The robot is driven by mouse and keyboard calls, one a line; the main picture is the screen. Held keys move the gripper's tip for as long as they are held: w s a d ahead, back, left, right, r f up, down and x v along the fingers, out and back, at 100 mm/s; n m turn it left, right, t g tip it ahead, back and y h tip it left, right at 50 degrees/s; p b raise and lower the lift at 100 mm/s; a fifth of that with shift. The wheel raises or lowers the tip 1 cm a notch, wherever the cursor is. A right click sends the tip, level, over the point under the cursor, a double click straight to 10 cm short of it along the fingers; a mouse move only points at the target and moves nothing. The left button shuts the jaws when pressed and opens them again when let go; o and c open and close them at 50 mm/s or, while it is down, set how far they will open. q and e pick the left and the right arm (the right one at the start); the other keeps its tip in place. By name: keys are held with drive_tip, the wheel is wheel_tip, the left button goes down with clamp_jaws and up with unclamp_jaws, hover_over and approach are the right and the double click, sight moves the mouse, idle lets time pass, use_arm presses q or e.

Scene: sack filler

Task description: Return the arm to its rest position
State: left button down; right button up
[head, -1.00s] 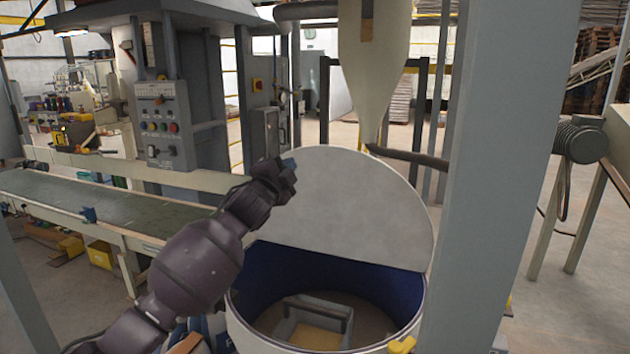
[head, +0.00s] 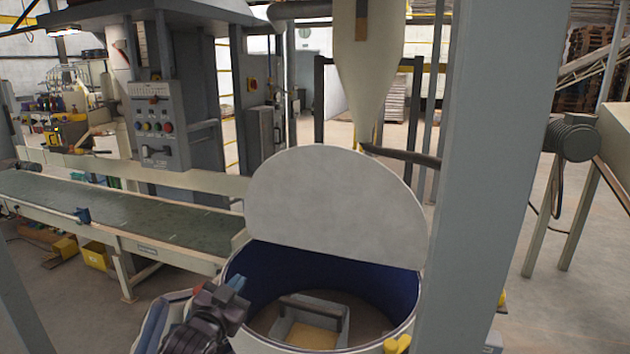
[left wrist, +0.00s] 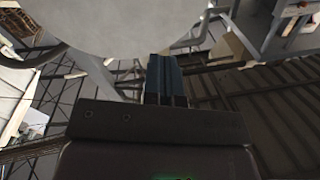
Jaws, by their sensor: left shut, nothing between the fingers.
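My left gripper (head: 236,285) is low in the head view, at the left rim of the round drum (head: 262,345). Its blue fingers are together and hold nothing. They also show in the left wrist view (left wrist: 165,78). Most of my left arm is below the picture. The drum's grey lid (head: 335,205) stands raised at the back, over the dark blue inside. Whether the gripper touches the rim I cannot tell. My right gripper is not in view.
A grey post (head: 490,180) stands right of the drum. A green conveyor belt (head: 130,215) runs at the left, before a control panel (head: 158,130). A pale filling spout (head: 370,70) hangs above the lid. A scoop-like box (head: 310,325) lies inside the drum.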

use_arm(q)
drive_tip(key=s+a+f+n+g+y, duration=0.1)
drive_tip(key=s+a+f, duration=0.3)
drive_tip(key=s+f, duration=0.4)
drive_tip(key=s+a+f+n+g+y, duration=0.2)
drive_tip(key=s+a+f+n+g, duration=0.1)
drive_tip(key=s+f, duration=0.6)
drive_tip(key=s+a+f+n+g+y, duration=0.2)
drive_tip(key=s+a+f, duration=0.2)
drive_tip(key=s+f, duration=0.4)
drive_tip(key=s, duration=0.7)
drive_tip(key=shift+a+f, duration=0.3)
drive_tip(key=shift+f, duration=0.05)
